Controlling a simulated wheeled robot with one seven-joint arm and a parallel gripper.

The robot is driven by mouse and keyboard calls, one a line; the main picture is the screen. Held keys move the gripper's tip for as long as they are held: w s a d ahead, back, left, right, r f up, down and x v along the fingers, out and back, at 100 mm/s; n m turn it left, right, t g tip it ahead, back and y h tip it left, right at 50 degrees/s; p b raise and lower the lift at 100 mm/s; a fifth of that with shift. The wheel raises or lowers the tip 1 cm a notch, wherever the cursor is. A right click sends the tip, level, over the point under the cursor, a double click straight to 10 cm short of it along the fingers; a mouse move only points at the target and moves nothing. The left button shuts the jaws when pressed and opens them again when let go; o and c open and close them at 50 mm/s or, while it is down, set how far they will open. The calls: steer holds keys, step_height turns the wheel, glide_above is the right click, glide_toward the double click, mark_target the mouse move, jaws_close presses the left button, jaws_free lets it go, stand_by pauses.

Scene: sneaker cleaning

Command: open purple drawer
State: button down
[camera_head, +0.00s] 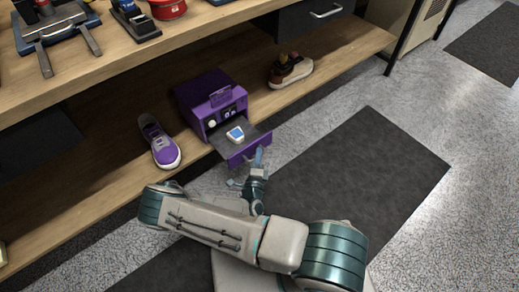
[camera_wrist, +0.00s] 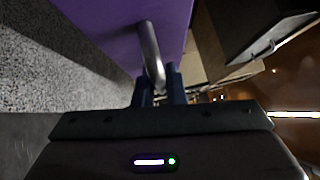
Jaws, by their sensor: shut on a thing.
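The purple drawer box (camera_head: 209,98) stands on the lower wooden shelf. Its drawer (camera_head: 246,148) is pulled well out over the shelf's front edge, and a small white-and-blue item (camera_head: 235,134) lies inside it. My gripper (camera_head: 257,160) is at the drawer's front. In the wrist view my gripper (camera_wrist: 159,88) has its fingers shut on the metal bar handle (camera_wrist: 151,55) of the purple drawer front (camera_wrist: 110,28). In the head view the gripper hides most of the handle.
A purple sneaker (camera_head: 159,142) is left of the box, and a brown-and-white shoe (camera_head: 290,70) is to its right on the lower shelf. The upper workbench (camera_head: 175,30) overhangs behind. Dark mats (camera_head: 360,160) lie on the open grey floor.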

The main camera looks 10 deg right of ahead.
steer(key=c, duration=1.5)
jaws_free()
steer(key=p+v, duration=0.2)
steer(key=v, duration=1.1)
steer(key=shift+s+a+f, duration=0.1)
steer(key=shift+s+a, duration=0.1)
steer(key=shift+s, duration=0.15)
